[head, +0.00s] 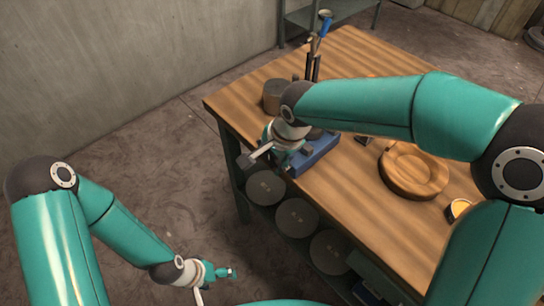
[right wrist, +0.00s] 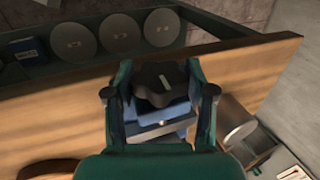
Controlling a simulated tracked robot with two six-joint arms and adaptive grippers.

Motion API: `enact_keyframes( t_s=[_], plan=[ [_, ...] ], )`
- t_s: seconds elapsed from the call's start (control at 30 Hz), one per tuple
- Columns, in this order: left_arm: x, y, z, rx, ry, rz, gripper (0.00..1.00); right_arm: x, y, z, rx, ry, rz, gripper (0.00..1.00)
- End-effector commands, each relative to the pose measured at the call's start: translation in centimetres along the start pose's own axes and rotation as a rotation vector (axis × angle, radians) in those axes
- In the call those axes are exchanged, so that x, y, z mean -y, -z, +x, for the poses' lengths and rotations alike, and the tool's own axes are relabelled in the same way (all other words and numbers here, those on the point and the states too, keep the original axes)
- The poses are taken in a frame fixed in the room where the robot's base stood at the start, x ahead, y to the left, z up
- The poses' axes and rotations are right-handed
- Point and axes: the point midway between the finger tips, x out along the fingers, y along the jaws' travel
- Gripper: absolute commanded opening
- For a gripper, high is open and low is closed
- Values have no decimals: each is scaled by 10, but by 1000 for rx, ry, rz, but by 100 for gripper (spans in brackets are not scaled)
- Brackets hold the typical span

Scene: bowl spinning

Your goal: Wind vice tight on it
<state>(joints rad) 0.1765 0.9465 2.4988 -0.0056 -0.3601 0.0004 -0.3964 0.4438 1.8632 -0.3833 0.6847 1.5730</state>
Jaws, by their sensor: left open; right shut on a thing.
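The blue vice (head: 322,150) sits at the front edge of the wooden table, partly hidden behind my right arm in the head view. In the right wrist view its blue body (right wrist: 165,133) lies behind a dark lobed knob (right wrist: 160,78). My right gripper (right wrist: 160,94) is shut on this knob, with one finger on each side. In the head view the right gripper (head: 291,158) is at the near side of the vice. I cannot tell what is between the vice jaws. My left gripper (head: 226,272) is open and empty, low over the floor, away from the table.
A round wooden piece (head: 412,168) lies on the table to the right. A small yellow-topped pot (head: 459,208) is near it. A dark round container (head: 274,96) and upright tools (head: 316,55) stand behind the vice. Several round discs (head: 266,188) are under the tabletop.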

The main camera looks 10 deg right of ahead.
Motion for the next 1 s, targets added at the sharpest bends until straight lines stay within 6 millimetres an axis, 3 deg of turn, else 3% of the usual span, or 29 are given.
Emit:
enact_keyframes(
  t_s=[0.27,0.7,1.0],
  plan=[
    [14,0,40,0,0,0,80,-3,0,8,-1,98,0,20],
    [48,1,132,0,0,0,80,-7,0,11,-2,390,0,20],
    [62,1,173,0,0,0,80,-6,0,7,-1,548,-1,20]
  ],
)
